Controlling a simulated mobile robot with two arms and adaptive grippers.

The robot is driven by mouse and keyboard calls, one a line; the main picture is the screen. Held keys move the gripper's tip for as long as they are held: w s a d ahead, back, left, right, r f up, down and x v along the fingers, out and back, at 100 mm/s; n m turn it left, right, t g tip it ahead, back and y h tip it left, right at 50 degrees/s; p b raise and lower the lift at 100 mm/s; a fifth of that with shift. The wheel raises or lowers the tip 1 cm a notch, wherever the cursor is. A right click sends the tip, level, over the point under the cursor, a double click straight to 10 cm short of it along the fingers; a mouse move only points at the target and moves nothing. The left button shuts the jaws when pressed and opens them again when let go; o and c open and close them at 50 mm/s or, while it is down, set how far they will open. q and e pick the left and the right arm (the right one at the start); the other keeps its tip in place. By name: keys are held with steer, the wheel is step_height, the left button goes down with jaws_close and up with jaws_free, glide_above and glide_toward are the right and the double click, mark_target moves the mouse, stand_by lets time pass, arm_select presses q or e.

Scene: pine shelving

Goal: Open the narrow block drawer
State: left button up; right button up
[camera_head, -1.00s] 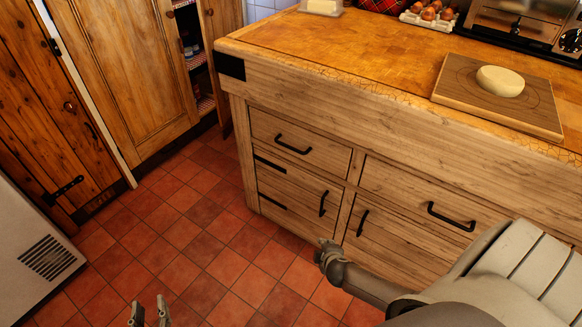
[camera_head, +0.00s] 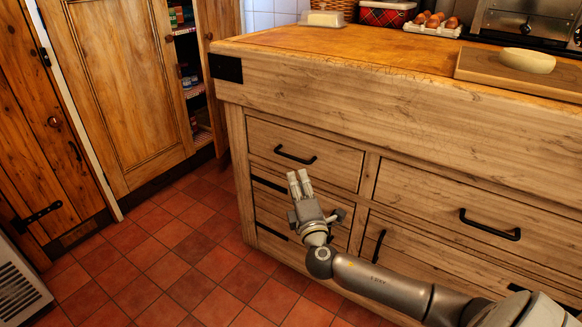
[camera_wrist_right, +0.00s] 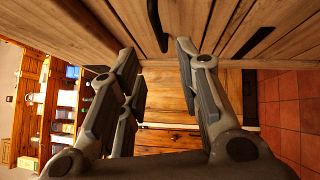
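The narrow block drawer (camera_head: 335,167) is the small upper left drawer in the front of the wooden block. It is closed, with a black bar handle (camera_head: 295,157) on its face. My right gripper (camera_head: 299,175) is in front of the block, just below that handle in the head view. Its fingers are apart and empty. In the right wrist view a black handle (camera_wrist_right: 157,25) shows at the top, beyond the open fingers (camera_wrist_right: 155,75) and apart from them. My left gripper is out of view.
A wider drawer (camera_head: 450,200) is to the right and cupboard doors are below. The worktop (camera_head: 370,50) holds a board (camera_head: 490,70) with a pale round piece, a butter dish (camera_head: 323,18) and eggs. An open cupboard (camera_head: 190,75) stands at the left. The tiled floor (camera_head: 170,260) is clear.

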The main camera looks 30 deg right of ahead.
steer(key=b+x, duration=0.2)
steer(key=x, duration=0.8)
steer(key=shift+w, duration=0.15)
steer(key=shift+d, duration=0.1)
steer(key=shift+c, duration=0.4)
jaws_close()
